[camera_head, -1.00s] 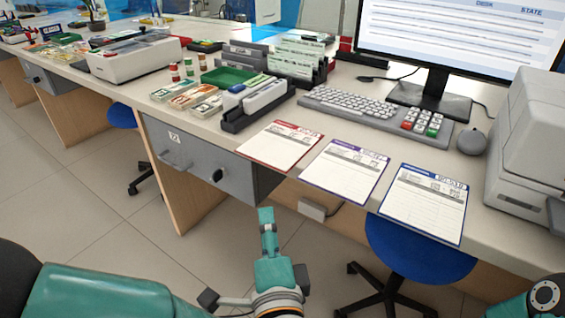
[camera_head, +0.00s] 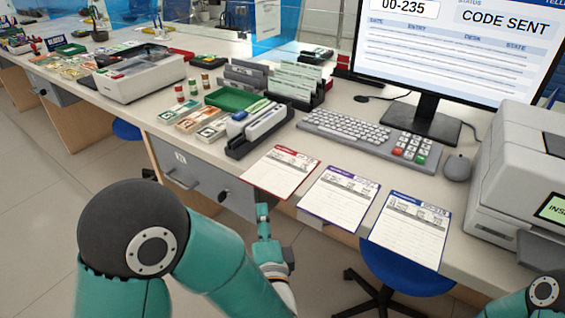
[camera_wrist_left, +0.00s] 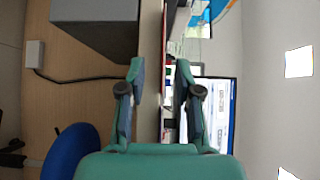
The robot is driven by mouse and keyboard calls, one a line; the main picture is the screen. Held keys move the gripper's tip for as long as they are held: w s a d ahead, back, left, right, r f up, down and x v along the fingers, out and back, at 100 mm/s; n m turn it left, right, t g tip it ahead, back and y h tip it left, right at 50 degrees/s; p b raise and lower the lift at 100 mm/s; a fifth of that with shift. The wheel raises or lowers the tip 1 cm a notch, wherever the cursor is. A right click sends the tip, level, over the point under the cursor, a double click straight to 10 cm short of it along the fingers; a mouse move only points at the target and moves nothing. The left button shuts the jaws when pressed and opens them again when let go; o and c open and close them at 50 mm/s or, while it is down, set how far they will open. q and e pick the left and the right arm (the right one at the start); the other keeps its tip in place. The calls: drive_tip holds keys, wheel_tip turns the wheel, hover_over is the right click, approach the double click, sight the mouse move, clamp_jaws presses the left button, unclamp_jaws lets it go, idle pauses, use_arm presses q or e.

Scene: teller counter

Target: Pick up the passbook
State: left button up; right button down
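I cannot make out for certain which thing is the passbook. My left gripper (camera_head: 263,212) is below and in front of the counter edge, under the red-topped form. In the left wrist view my left gripper (camera_wrist_left: 159,75) has its two fingers apart with nothing between them. Its fingers point toward the counter's edge. My right gripper is not in view; only a piece of my right arm shows at the bottom right.
Red-topped (camera_head: 281,172), purple-topped (camera_head: 338,198) and blue-topped (camera_head: 410,229) forms lie along the counter's front edge. Behind them are a keyboard (camera_head: 345,126), a monitor (camera_head: 447,45) and a mouse (camera_head: 457,167). A printer (camera_head: 510,180) stands right. A blue stool (camera_head: 400,275) is below.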

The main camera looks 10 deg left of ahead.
sight(261, 178)
use_arm(q)
drive_tip(key=x, duration=0.8)
drive_tip(key=shift+d+r, duration=0.25)
drive_tip(key=shift+d, duration=0.15)
drive_tip(key=shift+w, duration=0.1)
drive_tip(key=shift+c, duration=0.3)
clamp_jaws()
